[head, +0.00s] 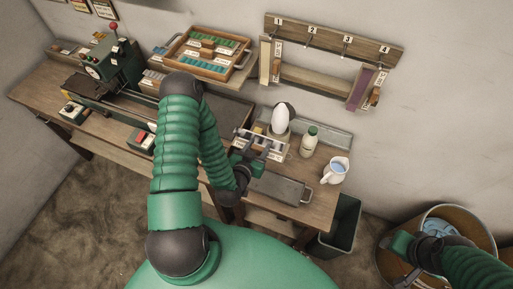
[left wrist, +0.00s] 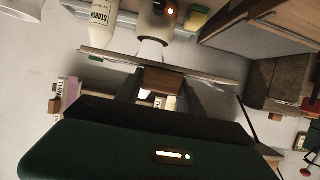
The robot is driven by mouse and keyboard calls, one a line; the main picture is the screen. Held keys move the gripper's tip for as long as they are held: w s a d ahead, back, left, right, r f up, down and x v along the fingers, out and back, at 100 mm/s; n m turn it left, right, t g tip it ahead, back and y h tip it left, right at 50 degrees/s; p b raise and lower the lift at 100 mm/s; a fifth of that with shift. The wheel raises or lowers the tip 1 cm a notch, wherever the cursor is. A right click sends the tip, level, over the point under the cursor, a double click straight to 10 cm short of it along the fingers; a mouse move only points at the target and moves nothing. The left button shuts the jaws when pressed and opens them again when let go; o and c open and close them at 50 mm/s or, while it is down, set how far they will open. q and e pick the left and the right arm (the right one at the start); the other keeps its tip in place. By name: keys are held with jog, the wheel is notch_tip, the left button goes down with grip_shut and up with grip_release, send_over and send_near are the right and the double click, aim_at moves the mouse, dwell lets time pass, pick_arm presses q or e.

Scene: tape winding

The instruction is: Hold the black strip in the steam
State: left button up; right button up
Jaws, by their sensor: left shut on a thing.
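My left gripper (head: 262,152) is over the right part of the bench, just in front of a white egg-shaped steamer (head: 279,120) with a dark back. In the left wrist view its fingers (left wrist: 158,88) are shut on a small brown wooden piece (left wrist: 162,81). The steamer (left wrist: 155,22), with a small orange light, is just beyond the fingertips. I cannot make out a black strip clearly, nor any steam. My right gripper (head: 402,246) is at the lower right by a round bin; its jaws are too unclear to judge.
A starch bottle (head: 309,140) and a white jug (head: 335,170) stand right of the steamer. A dark tray (head: 280,188) lies in front. A numbered hook rack (head: 335,42) hangs on the wall. A green machine (head: 112,62) and a wooden sample tray (head: 205,50) are left.

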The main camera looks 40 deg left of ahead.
aim_at(262, 136)
pick_arm(q)
jog(key=x, duration=0.2)
jog(key=a+x, duration=0.1)
jog(key=x, duration=0.2)
jog(key=shift+w+r, duration=0.1)
jog(key=shift+w, duration=0.2)
jog(key=shift+w+a+b, duration=0.2)
jog(key=shift+w+b, duration=0.1)
jog(key=shift+w, duration=0.05)
jog(key=w, duration=0.2)
jog(key=w+a, duration=0.1)
jog(key=w, duration=0.2)
jog(key=shift+w, duration=0.2)
pick_arm(e)
jog(key=shift+w+a+f, duration=0.4)
jog(key=shift+a+f, duration=0.15)
jog(key=shift+f, duration=0.1)
pick_arm(q)
jog(key=shift+d, duration=0.2)
pick_arm(e)
jog(key=shift+d, duration=0.25)
pick_arm(q)
jog(key=shift+a+b, duration=0.1)
jog(key=shift+b, duration=0.2)
pick_arm(e)
jog(key=shift+a, duration=0.15)
dwell(0.3)
